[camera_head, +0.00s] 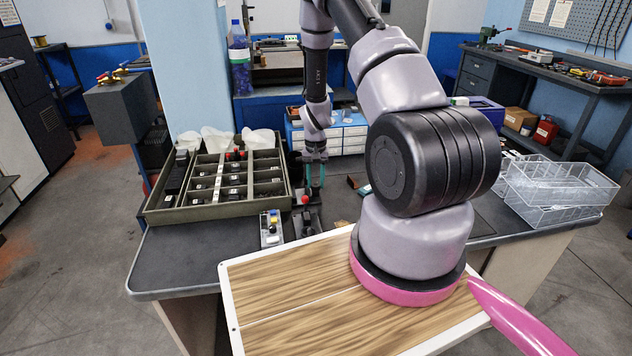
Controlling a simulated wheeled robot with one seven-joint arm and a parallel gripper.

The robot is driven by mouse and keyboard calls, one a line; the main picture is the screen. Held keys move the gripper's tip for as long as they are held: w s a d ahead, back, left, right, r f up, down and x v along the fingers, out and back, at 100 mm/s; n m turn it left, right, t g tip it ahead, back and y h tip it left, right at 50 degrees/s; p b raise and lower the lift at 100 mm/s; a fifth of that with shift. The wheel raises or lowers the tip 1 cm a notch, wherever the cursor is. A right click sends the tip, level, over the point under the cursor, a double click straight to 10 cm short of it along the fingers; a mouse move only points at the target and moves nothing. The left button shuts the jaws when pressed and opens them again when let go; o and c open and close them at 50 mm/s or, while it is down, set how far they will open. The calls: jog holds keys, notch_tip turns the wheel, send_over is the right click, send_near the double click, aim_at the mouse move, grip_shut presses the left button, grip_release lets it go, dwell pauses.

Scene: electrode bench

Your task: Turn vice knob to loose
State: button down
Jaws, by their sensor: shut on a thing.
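The small dark vice (306,222) stands on the bench, right of the compartment tray, with a red round part (305,200) at its top. My gripper (314,187) points down at the vice from behind, with teal fingers. It is shut on the vice knob, as far as this small view shows. The fingertips and the knob between them are too small and partly hidden to make out clearly. The knob's turn position cannot be read.
A small box with coloured knobs (270,229) stands close left of the vice. The tray (212,212) with dark compartments and white bags fills the bench's left. Clear plastic baskets (555,190) stand at the right. Bare bench top (180,262) shows at the front left.

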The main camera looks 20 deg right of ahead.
jog(key=n, duration=0.5)
jog(key=shift+n, duration=0.3)
dwell(0.4)
jog(key=c, duration=0.5)
grip_release()
notch_tip(320, 180, up, 11)
jog(key=shift+f, duration=0.1)
